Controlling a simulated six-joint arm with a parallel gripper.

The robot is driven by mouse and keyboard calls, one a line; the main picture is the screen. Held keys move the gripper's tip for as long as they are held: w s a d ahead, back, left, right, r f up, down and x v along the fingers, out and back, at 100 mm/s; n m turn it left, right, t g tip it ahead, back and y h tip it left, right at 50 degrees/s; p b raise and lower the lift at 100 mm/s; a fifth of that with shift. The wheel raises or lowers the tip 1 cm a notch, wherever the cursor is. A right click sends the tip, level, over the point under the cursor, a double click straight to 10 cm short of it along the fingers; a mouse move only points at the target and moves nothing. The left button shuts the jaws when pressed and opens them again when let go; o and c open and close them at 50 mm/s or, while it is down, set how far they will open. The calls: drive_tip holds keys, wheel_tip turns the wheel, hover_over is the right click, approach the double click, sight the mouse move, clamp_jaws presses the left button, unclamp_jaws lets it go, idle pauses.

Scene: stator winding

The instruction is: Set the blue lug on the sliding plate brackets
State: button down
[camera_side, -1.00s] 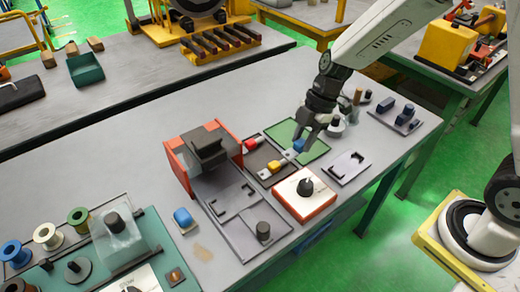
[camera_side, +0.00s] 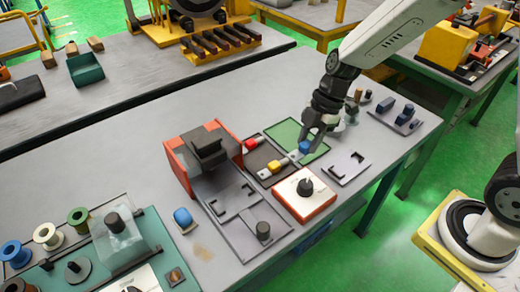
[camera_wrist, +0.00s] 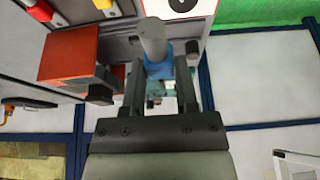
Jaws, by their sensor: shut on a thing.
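My gripper (camera_side: 314,140) is shut on the blue lug (camera_side: 305,147), over the edge between the dark mat and the green mat. In the wrist view the blue lug (camera_wrist: 160,69) sits between the two fingers, with its grey shank pointing away. A grey plate with dark brackets (camera_side: 232,203) and a round knob lies in front of the red and black press; I take it for the sliding plate. It is left of my gripper and its brackets look empty. A smaller plate with brackets (camera_side: 347,167) lies to the right.
A yellow lug (camera_side: 274,166) and a red lug (camera_side: 251,143) lie near the dark mat. An orange box with a black knob (camera_side: 304,192) stands between the two bracketed plates. The red press (camera_side: 203,155) rises at the left.

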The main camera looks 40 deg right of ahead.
drive_tip(key=w+a+f, duration=0.2)
drive_tip(key=w+a, duration=0.2)
drive_tip(key=a, duration=0.4)
hover_over(231, 201)
drive_tip(key=d, duration=0.1)
wheel_tip(231, 201, down, 2)
drive_tip(key=shift+d+f, duration=0.15)
drive_tip(key=shift+f, duration=0.05)
drive_tip(key=shift+f, duration=0.1)
drive_tip(key=shift+f, duration=1.85)
drive_tip(key=shift+f, duration=1.3)
idle(0.7)
drive_tip(key=shift+c, duration=1.4)
unclamp_jaws()
drive_tip(key=shift+o, duration=0.2)
